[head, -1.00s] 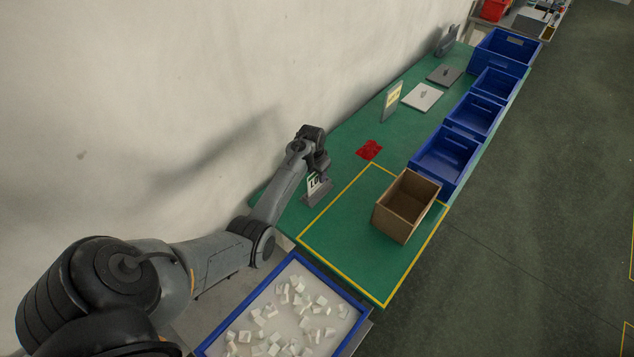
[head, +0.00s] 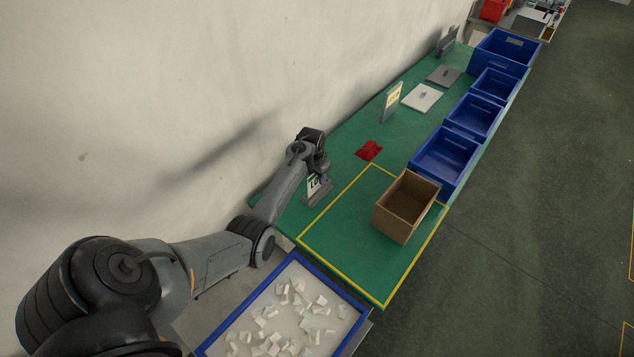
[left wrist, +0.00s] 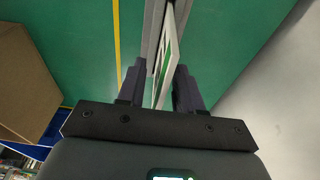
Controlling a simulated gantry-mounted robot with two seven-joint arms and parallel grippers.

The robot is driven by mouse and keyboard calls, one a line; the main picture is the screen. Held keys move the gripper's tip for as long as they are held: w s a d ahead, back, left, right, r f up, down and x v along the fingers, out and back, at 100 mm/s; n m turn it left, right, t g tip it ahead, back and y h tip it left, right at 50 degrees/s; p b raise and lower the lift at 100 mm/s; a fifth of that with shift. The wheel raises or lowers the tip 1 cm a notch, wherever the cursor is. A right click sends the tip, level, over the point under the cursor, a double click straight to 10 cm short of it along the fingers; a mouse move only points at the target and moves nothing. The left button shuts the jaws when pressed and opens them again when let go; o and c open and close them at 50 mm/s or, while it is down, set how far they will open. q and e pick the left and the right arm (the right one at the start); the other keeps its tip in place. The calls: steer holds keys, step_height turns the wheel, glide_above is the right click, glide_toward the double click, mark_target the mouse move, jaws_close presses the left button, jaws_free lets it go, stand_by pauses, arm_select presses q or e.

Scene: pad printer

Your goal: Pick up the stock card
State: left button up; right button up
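The stock card (head: 313,184) is a white card with dark and green print. It stands in a grey holder (head: 318,193) on the green bench near the wall. My left gripper (head: 319,172) is at the card, partly covering it in the head view. In the left wrist view, the card (left wrist: 173,55) is seen nearly edge-on between the two dark fingers of my left gripper (left wrist: 160,82). The fingers are apart, with gaps showing beside the card. The grey holder (left wrist: 153,28) lies beyond the fingertips. My right gripper is not in view.
Blue bins (head: 446,157) line the right edge. A blue-rimmed tray (head: 345,341) of white pieces is in front.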

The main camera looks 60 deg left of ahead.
arm_select(q)
jaws_close()
steer(key=shift+r, duration=0.15)
stand_by(0.4)
